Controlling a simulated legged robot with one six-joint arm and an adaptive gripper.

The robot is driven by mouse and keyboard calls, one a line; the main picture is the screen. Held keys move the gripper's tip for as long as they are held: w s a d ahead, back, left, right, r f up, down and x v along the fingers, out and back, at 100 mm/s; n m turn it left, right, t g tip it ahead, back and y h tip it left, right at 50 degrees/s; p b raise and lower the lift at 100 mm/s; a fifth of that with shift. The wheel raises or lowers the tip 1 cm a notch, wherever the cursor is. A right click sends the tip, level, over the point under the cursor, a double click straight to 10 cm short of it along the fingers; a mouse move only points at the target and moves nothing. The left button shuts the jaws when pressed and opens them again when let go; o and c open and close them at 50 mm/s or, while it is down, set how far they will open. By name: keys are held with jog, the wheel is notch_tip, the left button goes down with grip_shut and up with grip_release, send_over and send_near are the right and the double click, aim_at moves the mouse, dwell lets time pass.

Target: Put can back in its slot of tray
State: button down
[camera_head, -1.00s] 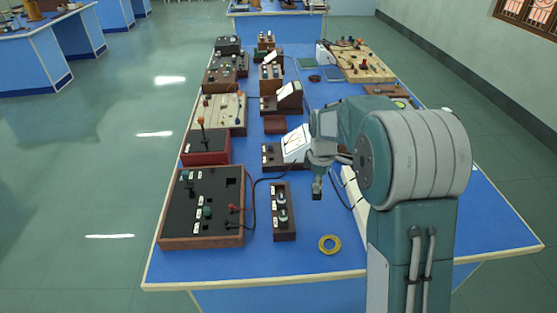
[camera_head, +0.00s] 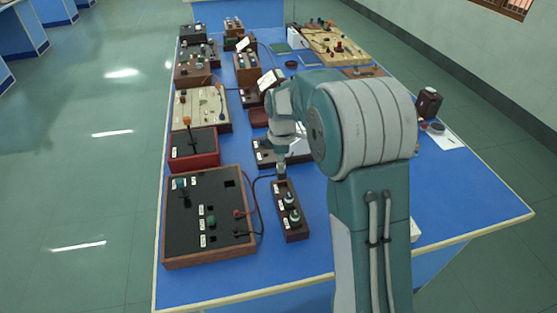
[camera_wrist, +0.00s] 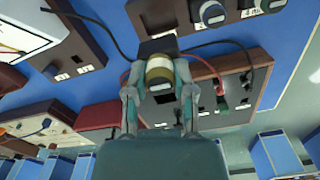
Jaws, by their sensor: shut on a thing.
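The can (camera_wrist: 160,70), with an olive-yellow band and a pale end, sits between the two fingers of my gripper (camera_wrist: 158,84) in the wrist view. The fingers are shut on it. In the head view my gripper (camera_head: 282,158) points down at the far end of the tray (camera_head: 295,232), a narrow dark wooden box. The tray also shows at the top of the wrist view (camera_wrist: 165,16). The can appears above the tray's far end; its exact height and the slot below are hidden.
A large black-topped wooden panel (camera_head: 208,228) with a looping black cable (camera_head: 262,212) lies left of the tray. A red box (camera_head: 194,148) and a meter box (camera_head: 268,150) stand farther back. Bare blue tabletop (camera_head: 300,268) lies in front of the tray.

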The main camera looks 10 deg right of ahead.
jog(key=shift+d+f, duration=0.2)
jog(key=shift+f, duration=0.25)
jog(key=shift+d+f, duration=0.2)
jog(key=shift+f, duration=0.25)
jog(key=shift+a+f, duration=0.25)
jog(key=shift+f, duration=0.85)
jog(key=shift+d+f, duration=0.1)
jog(key=shift+f, duration=1.25)
jog(key=shift+c, duration=1.9)
grip_release()
